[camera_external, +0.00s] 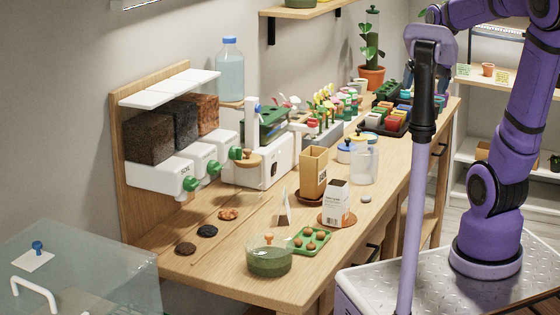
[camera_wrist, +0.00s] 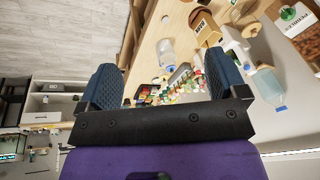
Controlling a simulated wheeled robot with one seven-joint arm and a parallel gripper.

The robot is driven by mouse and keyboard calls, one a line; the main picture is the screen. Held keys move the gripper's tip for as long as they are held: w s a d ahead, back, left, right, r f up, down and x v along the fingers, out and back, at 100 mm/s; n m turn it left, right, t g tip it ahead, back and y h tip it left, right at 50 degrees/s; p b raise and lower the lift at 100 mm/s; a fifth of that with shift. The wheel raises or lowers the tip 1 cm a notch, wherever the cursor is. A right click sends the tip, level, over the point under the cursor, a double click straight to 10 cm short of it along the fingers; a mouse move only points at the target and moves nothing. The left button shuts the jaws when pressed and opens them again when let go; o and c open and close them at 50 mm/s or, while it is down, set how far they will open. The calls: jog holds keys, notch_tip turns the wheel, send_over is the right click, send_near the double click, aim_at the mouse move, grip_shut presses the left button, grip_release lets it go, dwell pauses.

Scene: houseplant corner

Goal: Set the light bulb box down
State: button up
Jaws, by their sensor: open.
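A tan box (camera_external: 313,174) stands just behind the white box. A green tray (camera_external: 310,240), a glass bowl (camera_external: 269,258) and a folded card (camera_external: 285,209) lie in front and left. A clear jar (camera_external: 363,162) stands behind. The bench's right front edge is mostly clear.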

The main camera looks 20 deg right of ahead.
jog(key=s+d+n+t+h, duration=0.1)
jog(key=s+d+n+t, duration=0.1)
jog(key=s, duration=0.8)
jog(key=shift+d+r, duration=0.45)
jog(key=shift+d, duration=0.2)
jog(key=shift+s, duration=0.1)
